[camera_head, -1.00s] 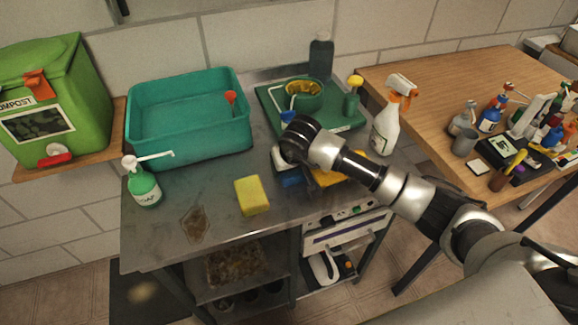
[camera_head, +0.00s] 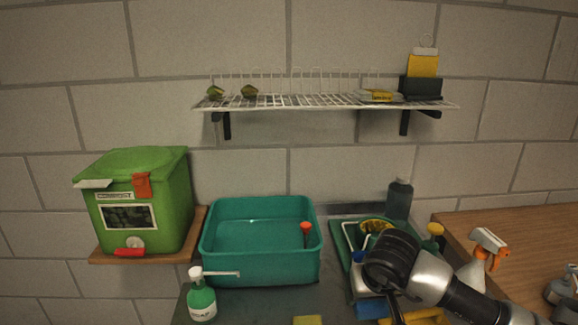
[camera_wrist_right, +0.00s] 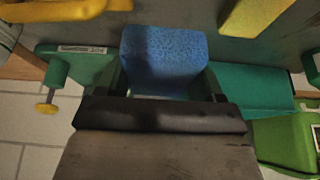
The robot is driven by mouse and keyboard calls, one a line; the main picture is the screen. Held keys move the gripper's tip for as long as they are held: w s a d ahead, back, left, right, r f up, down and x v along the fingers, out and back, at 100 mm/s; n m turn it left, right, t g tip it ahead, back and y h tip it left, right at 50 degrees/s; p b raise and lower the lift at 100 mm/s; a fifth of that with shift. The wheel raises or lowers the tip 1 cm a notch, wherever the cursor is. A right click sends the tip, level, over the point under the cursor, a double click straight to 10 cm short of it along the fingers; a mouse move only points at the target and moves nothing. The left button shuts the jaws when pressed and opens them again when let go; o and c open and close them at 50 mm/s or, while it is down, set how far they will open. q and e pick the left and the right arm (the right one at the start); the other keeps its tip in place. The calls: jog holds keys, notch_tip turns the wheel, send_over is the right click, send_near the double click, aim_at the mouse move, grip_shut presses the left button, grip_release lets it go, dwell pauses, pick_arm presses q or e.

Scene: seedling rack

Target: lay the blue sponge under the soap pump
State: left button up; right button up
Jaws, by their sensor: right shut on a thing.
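The soap pump (camera_head: 202,302) is a green bottle with a white nozzle, upright on the counter at the lower left of the head view, in front of the teal basin. My right gripper (camera_wrist_right: 164,78) is shut on the blue sponge (camera_wrist_right: 165,50), which shows between its fingers in the wrist view. In the head view the blue sponge (camera_head: 371,310) shows below my right wrist, well to the right of the soap pump. The fingers are mostly hidden there. My left gripper is in neither current view.
A teal basin (camera_head: 260,275) stands between the soap pump and my right arm. A green compost bin (camera_head: 140,205) is at the left. A yellow sponge (camera_head: 307,320) lies at the bottom edge. A spray bottle (camera_head: 488,250) stands right. A wire shelf (camera_head: 320,102) hangs above.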

jog(key=s+d+f, duration=0.1)
jog(key=s, duration=0.7)
jog(key=shift+d, duration=0.1)
